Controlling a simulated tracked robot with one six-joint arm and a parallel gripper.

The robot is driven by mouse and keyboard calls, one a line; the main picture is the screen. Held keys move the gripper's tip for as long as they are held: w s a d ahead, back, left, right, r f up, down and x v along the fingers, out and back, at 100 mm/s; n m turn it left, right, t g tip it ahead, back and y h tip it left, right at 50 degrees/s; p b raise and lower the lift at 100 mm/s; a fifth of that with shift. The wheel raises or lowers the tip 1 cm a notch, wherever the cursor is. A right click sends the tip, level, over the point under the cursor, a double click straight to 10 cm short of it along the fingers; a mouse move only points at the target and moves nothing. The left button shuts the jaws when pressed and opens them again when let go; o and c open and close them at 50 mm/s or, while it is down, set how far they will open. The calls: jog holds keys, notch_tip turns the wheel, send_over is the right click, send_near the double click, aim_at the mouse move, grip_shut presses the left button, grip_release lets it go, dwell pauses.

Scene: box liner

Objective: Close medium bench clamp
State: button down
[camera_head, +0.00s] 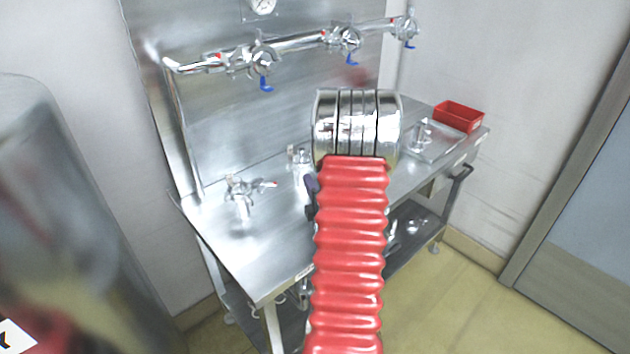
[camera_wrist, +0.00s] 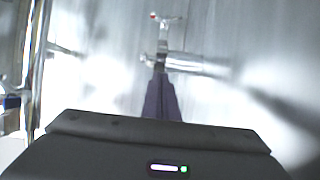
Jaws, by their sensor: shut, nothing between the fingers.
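A silver bench clamp (camera_head: 298,155) stands on the steel bench, just left of my arm's metal joint in the head view; part of it may be hidden by the arm. In the wrist view, a silver clamp (camera_wrist: 175,62) with a red-tipped handle lies straight beyond my fingertips. My gripper (camera_wrist: 162,78) is shut and empty, its dark purple fingers together, very close to the clamp body; I cannot tell whether they touch. The fingers (camera_head: 311,188) show only partly in the head view. Another clamp (camera_head: 240,190) stands at the bench's left.
The steel bench (camera_head: 255,255) is bare at its front left. A wall pipe (camera_head: 300,44) carries several valves with blue handles. A red bin (camera_head: 458,116) and a metal tray (camera_head: 445,143) with another fitting sit at the right. A lower shelf lies beneath.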

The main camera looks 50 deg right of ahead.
jog(key=shift+s+a, duration=0.1)
jog(key=shift+a, duration=0.35)
jog(key=v, duration=0.3)
jog(key=d+v, duration=0.1)
jog(key=v, duration=0.2)
jog(key=s+v, duration=0.1)
jog(key=v, duration=0.2)
jog(key=shift+s, duration=0.2)
jog(key=shift+w, duration=0.15)
